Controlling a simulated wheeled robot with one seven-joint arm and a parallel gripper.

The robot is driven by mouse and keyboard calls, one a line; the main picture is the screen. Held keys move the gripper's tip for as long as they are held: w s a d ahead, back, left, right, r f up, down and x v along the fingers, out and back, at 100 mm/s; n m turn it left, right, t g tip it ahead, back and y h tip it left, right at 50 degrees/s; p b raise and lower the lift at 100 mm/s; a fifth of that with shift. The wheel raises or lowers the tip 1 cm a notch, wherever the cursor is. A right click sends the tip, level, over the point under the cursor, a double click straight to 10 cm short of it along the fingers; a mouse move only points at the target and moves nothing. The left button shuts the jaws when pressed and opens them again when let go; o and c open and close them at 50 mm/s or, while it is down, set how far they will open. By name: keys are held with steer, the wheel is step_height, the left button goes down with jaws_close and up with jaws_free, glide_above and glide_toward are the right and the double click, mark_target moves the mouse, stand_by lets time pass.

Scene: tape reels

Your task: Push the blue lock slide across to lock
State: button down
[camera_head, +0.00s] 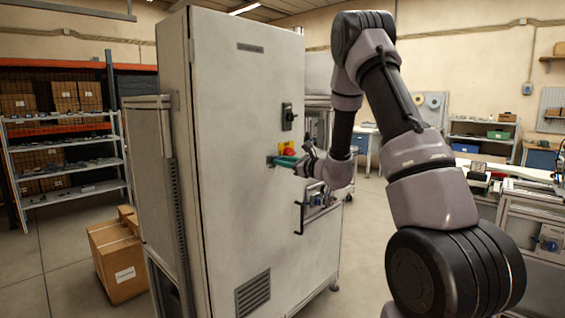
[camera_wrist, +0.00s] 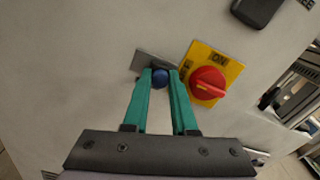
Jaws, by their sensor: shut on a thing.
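The blue lock slide (camera_wrist: 160,77) shows as a round blue knob in the wrist view. It sits between the tips of the green fingers of my gripper (camera_wrist: 160,78), which is shut on it. A grey metal plate (camera_wrist: 146,60) lies behind the knob on the cabinet face. In the head view my gripper (camera_head: 272,160) reaches the front of the tall grey cabinet (camera_head: 240,90), and the slide is hidden there by the fingers.
A red rotary switch (camera_wrist: 207,84) on a yellow plate (camera_wrist: 222,68) is just right of my fingers. A black handle (camera_wrist: 258,10) is above it. In the head view, a pull handle (camera_head: 299,218) sits below my gripper. Cardboard boxes (camera_head: 118,262) stand left of the cabinet.

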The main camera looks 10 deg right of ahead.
stand_by(0.9)
steer(key=shift+w+d, duration=0.45)
steer(key=shift+d, duration=0.25)
steer(key=c, duration=0.7)
jaws_free()
steer(key=shift+d, duration=0.1)
